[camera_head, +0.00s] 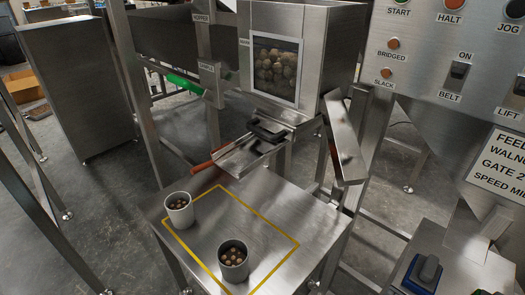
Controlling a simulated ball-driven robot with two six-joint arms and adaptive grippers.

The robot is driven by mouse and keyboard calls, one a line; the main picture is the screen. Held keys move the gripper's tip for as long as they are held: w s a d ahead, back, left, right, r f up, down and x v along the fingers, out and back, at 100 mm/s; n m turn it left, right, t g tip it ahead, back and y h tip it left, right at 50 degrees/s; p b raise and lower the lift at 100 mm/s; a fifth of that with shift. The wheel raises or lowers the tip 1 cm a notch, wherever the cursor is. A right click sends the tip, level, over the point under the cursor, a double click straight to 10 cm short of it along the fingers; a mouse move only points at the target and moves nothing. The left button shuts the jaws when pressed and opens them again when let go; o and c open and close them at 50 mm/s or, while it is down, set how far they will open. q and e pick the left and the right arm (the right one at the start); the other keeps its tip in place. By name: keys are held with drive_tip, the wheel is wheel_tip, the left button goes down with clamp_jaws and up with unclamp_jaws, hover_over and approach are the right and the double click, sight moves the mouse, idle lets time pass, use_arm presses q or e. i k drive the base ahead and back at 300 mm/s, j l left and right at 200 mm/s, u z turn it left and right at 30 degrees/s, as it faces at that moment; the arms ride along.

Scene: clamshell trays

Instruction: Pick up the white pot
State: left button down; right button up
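The white pot (178,217) stands upright on the steel table (262,205), at the left corner of a yellow outlined area. It holds several brown nuts. A second pot (233,270), greyer in colour, stands upright nearer to me and to the right, also with nuts in it. The two pots are apart. Neither of my grippers shows in the head view, and nothing touches the white pot.
A hopper (316,65) with nuts behind its window stands behind the table. Its chute (238,158) and red handle (202,167) overhang the table's back edge. A control panel (450,75) fills the upper right. The table's right half is clear.

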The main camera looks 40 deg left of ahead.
sight(179, 206)
drive_tip(key=u, duration=1.75)
